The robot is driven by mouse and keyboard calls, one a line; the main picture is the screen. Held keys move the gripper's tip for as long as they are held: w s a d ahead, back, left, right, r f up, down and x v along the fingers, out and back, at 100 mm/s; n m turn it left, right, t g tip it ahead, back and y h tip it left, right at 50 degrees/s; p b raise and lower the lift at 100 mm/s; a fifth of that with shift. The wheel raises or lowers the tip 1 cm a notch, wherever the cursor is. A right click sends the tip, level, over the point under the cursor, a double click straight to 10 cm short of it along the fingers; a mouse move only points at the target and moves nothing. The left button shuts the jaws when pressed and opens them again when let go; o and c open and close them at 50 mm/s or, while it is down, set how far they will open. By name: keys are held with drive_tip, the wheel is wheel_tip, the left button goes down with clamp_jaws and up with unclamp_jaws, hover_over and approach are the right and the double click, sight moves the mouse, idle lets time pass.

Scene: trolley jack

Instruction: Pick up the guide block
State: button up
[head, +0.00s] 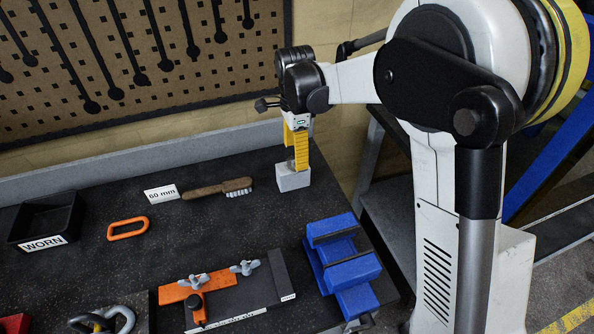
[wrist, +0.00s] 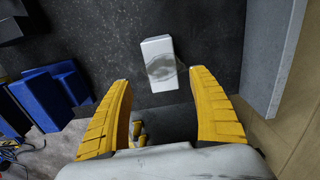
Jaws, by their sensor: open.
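A pale grey block (head: 293,179), which looks like the guide block, stands on the dark bench top near its back right part. In the wrist view the block (wrist: 158,56) shows a white face and a grey smudged face, ahead of the gap between the fingers. My gripper (head: 298,165) has yellow fingers and points down right at the block, its tips close to the block's top. In the wrist view my gripper (wrist: 159,79) is open, with one finger to each side of the block. I cannot tell whether a finger touches it; none is closed on it.
A wooden-handled brush (head: 218,188) and a "60 mm" card (head: 161,193) lie left of the block. A blue vise (head: 343,262) stands in front. A clamped plate (head: 268,282), an orange link (head: 128,228) and a black "WORN" tray (head: 45,222) are farther left. A grey ledge (head: 150,158) runs behind.

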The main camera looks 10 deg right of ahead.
sight(293, 177)
drive_tip(key=f+b, duration=0.1)
drive_tip(key=f, duration=0.2)
drive_tip(key=f+b, duration=0.1)
drive_tip(key=f, duration=0.2)
drive_tip(key=f+b, duration=0.2)
drive_tip(key=f, duration=0.2)
drive_tip(key=shift+w+a, duration=0.1)
drive_tip(key=shift+a, duration=0.3)
drive_tip(key=shift+r, duration=0.1)
drive_tip(key=c, duration=1.5)
